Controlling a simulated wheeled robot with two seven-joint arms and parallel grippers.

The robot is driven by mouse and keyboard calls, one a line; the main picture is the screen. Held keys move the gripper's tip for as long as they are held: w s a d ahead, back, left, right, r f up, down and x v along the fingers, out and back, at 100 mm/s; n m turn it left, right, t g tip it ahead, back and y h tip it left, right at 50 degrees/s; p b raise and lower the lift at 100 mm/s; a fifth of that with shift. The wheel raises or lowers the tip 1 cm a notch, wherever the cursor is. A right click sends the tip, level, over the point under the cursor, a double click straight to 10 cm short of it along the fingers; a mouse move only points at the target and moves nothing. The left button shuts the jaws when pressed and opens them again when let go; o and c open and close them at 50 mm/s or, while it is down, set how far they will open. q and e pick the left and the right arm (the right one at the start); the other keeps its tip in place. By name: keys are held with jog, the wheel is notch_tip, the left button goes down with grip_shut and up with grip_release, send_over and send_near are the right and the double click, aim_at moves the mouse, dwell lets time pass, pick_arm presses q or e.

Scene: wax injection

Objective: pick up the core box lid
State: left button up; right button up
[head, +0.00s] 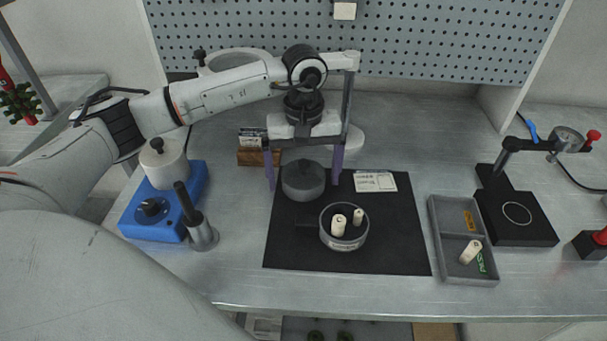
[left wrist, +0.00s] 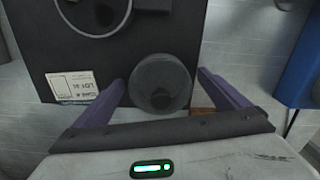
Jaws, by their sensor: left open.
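The core box lid (head: 303,181) is a round dark grey disc lying on the black mat (head: 390,240), towards its back left. My left gripper (head: 304,180) is open, with its two purple fingers reaching down on either side of the lid. In the left wrist view the lid (left wrist: 160,84) sits between the spread fingertips, with a gap on both sides. The round core box (head: 343,243) stands open on the mat in front of the lid, with two cream cores inside. My right gripper is not in view.
A white label card (head: 375,182) lies on the mat right of the lid. A grey tray (head: 449,216) and a gauge stand (head: 515,215) are at right. A blue-based heater pot (head: 158,205) and a metal cup (head: 202,236) are at left. A wooden card holder (head: 256,157) stands behind.

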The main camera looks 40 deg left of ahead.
pick_arm(q)
jog(key=shift+c, duration=0.6)
jog(key=c, duration=1.1)
jog(key=shift+r, duration=0.1)
jog(key=shift+c, duration=0.2)
